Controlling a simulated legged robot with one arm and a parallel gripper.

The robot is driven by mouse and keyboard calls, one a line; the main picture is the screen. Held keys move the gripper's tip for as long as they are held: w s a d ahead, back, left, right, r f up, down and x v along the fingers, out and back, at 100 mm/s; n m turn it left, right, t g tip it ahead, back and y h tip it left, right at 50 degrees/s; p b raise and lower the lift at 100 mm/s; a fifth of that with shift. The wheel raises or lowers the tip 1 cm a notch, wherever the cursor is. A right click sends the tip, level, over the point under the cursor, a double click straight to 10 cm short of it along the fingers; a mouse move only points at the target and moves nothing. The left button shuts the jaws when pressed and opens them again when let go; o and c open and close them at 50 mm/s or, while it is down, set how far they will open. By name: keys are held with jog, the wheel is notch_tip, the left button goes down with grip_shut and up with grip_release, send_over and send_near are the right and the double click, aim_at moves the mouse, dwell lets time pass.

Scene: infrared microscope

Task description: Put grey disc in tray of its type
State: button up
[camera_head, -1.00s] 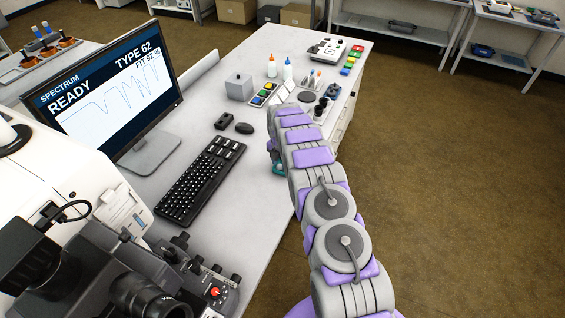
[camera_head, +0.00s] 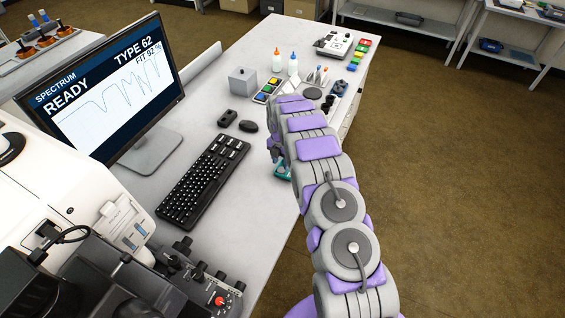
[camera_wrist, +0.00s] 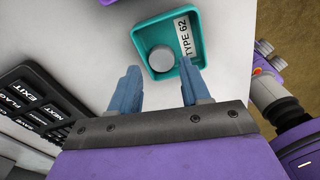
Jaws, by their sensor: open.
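The grey disc (camera_wrist: 162,59) lies inside a teal tray (camera_wrist: 196,66) labelled TYPE 62, in the wrist view. My gripper (camera_wrist: 160,78) is open, with its two blue fingers spread apart just in front of the tray. The disc is not between the fingers, and nothing is held. In the head view my gripper (camera_head: 274,150) is partly hidden by my arm, and a bit of the teal tray (camera_head: 283,172) shows beneath it at the bench edge. The monitor (camera_head: 112,90) reads READY, TYPE 62, FIT 92 %.
A black keyboard (camera_head: 203,178) lies left of my gripper, with a mouse (camera_head: 247,126) beyond it. A grey box (camera_head: 243,81), small bottles and coloured items stand farther back. The white microscope body (camera_head: 62,200) is at left. Bare bench lies between keyboard and tray.

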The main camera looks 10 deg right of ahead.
notch_tip(320, 180, up, 7)
notch_tip(320, 180, up, 14)
jog(key=m+p, duration=0.1)
jog(key=m, duration=0.6)
send_over(282, 168)
jog(key=s+d, duration=0.1)
jog(key=s, duration=0.7)
jog(key=s+d+r+m, duration=0.1)
jog(key=s+r+m, duration=0.5)
jog(key=s+r, duration=0.5)
jog(key=s+a+r+m+g, duration=0.1)
jog(key=s+m, duration=1.2)
jog(key=s, duration=2)
jog(key=shift+s+a+r+m, duration=0.2)
jog(key=shift+s+r+m, duration=0.1)
jog(key=shift+r, duration=0.4)
jog(key=shift+w, duration=0.1)
